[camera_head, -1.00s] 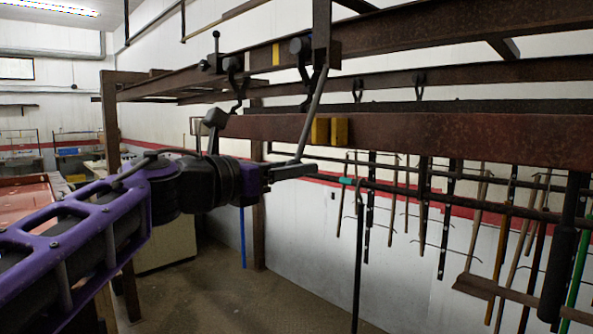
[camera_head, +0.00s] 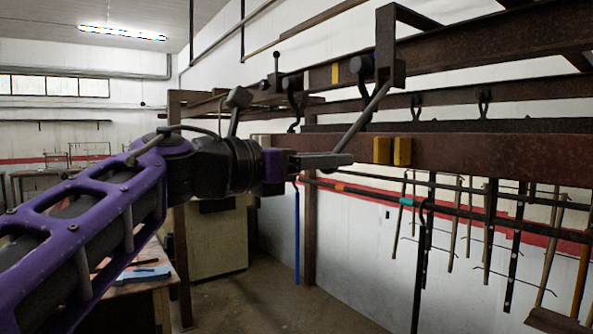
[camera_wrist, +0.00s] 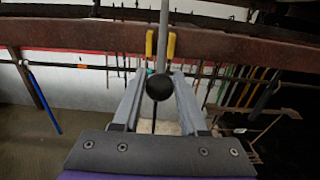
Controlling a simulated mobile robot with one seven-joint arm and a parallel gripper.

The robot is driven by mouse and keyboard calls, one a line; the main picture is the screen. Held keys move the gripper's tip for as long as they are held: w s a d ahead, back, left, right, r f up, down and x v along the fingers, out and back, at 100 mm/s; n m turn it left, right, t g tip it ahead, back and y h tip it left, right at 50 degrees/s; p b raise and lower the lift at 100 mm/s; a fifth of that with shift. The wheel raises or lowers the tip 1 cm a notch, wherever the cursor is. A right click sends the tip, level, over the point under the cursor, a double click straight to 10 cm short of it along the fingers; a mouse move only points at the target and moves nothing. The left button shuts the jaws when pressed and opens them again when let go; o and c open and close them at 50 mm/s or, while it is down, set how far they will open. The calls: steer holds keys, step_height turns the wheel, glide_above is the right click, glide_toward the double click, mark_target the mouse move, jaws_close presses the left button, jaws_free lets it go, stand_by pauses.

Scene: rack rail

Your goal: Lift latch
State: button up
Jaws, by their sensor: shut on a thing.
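The latch is a grey lever bar (camera_head: 368,107) hanging from a dark bracket on the upper rusty rail. It slants down and left to my gripper (camera_head: 335,160). In the wrist view the grey bar (camera_wrist: 164,35) runs up from a black ball knob (camera_wrist: 159,87) at its near end. The knob sits between the two grey fingers of my gripper (camera_wrist: 159,78), which are shut on the lever's end. The exact contact is hard to see. Two yellow blocks (camera_head: 392,151) sit on the lower rail, right of my fingertips; they flank the bar in the wrist view.
A rusty lower rail (camera_head: 480,153) runs right behind the lever, with an upper rail (camera_head: 460,55) above it. Hooks and long-handled tools hang at the right. A post (camera_head: 309,225) stands behind my gripper. A table (camera_head: 150,285) is at the lower left.

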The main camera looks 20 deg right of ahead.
steer(key=shift+s+a+r, duration=0.15)
steer(key=shift+a+r, duration=0.3)
steer(key=shift+r, duration=0.25)
steer(key=shift+s+a+r, duration=0.15)
steer(key=shift+a+r, duration=0.3)
steer(key=shift+r, duration=0.25)
steer(key=shift+s+a+r, duration=0.15)
steer(key=shift+a+r, duration=0.3)
steer(key=shift+r, duration=0.25)
steer(key=o, duration=1.1)
steer(key=v, duration=0.7)
